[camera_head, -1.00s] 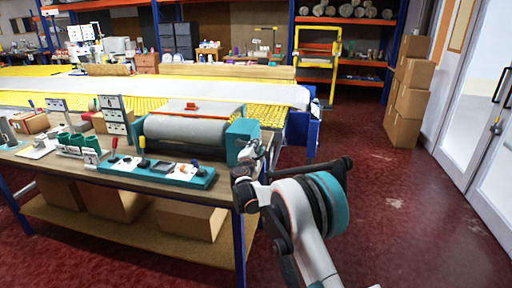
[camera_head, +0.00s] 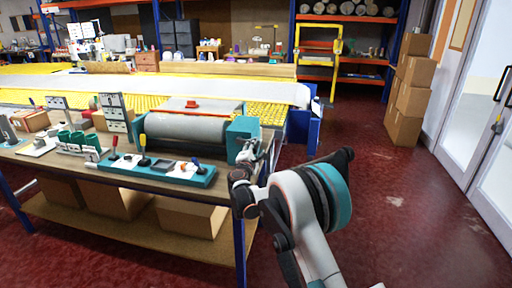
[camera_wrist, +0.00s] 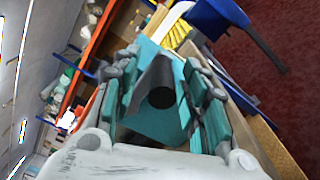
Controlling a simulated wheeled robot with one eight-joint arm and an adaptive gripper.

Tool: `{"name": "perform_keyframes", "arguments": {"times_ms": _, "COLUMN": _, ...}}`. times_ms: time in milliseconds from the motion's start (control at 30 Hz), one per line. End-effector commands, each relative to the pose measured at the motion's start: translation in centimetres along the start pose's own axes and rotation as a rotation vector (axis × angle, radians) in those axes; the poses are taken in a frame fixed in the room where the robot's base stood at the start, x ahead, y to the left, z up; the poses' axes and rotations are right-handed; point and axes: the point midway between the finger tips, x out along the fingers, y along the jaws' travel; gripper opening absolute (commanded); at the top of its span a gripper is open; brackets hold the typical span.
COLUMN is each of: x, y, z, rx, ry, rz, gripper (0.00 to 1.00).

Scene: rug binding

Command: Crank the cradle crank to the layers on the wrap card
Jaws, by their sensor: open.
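The cradle holds a grey roll (camera_head: 188,129) at the bench's right end, with a teal end block (camera_head: 240,130) on its right. My gripper (camera_head: 251,150) is at the outer side of that block. In the wrist view, my gripper (camera_wrist: 165,110) is open, with its teal fingers on either side of a dark round-ended part (camera_wrist: 161,97), perhaps the crank handle. I cannot tell whether the fingers touch it. The teal block (camera_wrist: 152,126) shows behind it. Upright cards with rows of marks (camera_head: 115,112) stand left of the roll; which one is the wrap card is unclear, and the marks are unreadable.
A teal control strip (camera_head: 165,172) with upright handles lies along the bench (camera_head: 70,168) front. A long table with pale cloth (camera_head: 200,90) is behind. Stacked cartons (camera_head: 408,95) stand by the right wall. Red floor is clear at right.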

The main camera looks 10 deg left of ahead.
Motion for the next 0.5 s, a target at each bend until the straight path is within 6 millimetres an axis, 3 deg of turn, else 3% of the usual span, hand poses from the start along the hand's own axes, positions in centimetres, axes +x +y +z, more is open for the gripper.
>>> {"name": "perform_keyframes", "arguments": {"times_ms": 300, "x": -6.5, "y": 0.1, "z": -0.1, "rx": 0.0, "ry": 0.003, "rz": 0.001, "gripper": 0.4}}
{"name": "perform_keyframes", "arguments": {"times_ms": 500, "x": -8.7, "y": 0.0, "z": -0.1, "rx": 0.0, "ry": 0.001, "rz": 0.0, "gripper": 0.4}}
